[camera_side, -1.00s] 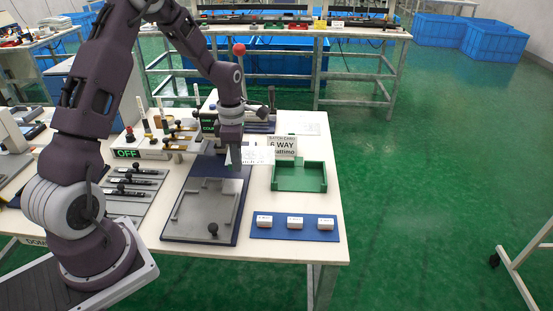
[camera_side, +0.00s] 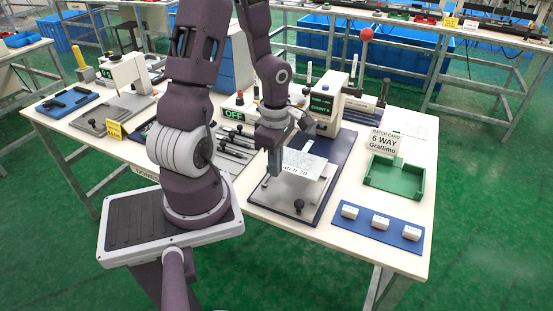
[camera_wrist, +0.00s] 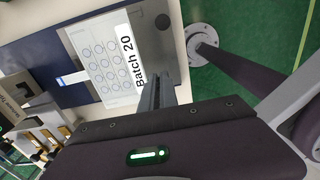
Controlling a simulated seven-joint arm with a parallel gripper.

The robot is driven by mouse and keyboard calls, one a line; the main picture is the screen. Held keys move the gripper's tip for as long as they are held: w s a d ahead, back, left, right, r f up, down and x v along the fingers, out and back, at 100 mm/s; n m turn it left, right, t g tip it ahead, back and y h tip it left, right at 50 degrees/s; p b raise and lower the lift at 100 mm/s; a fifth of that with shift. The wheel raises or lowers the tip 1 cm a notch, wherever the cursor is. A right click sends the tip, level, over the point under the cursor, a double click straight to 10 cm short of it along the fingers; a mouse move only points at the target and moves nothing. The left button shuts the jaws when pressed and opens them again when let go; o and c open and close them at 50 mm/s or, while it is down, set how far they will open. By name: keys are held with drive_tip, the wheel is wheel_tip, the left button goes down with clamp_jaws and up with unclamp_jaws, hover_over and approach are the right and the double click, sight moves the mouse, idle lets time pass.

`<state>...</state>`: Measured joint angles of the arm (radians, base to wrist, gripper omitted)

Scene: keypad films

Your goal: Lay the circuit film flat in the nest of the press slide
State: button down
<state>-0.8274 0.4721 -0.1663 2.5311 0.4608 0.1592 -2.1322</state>
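The circuit film (camera_side: 305,165) is a thin pale sheet with a white "Batch 20" strip along one edge and a narrow tail. It hangs over the grey press slide (camera_side: 283,200) and covers much of its nest. My gripper (camera_side: 274,162) holds the film at its labelled edge, with the fingers shut on it. In the wrist view the film (camera_wrist: 100,75) shows rings of key marks, and my fingers (camera_wrist: 157,95) meet the "Batch 20" edge. I cannot tell how high the film is above the nest.
The press (camera_side: 325,105) stands behind the slide. A green tray (camera_side: 372,184) with a batch card (camera_side: 385,142) stands to the right. A blue mat (camera_side: 365,228) with three white blocks lies in front of it. Switches (camera_side: 236,140) and an OFF display (camera_side: 234,115) are left.

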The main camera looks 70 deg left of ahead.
sight(276, 195)
drive_tip(key=shift+f, duration=3.35)
drive_tip(key=shift+f, duration=0.35)
drive_tip(key=c, duration=1.6)
unclamp_jaws()
drive_tip(key=shift+o, duration=0.2)
wheel_tip(276, 195, up, 7)
drive_tip(key=shift+r, duration=0.1)
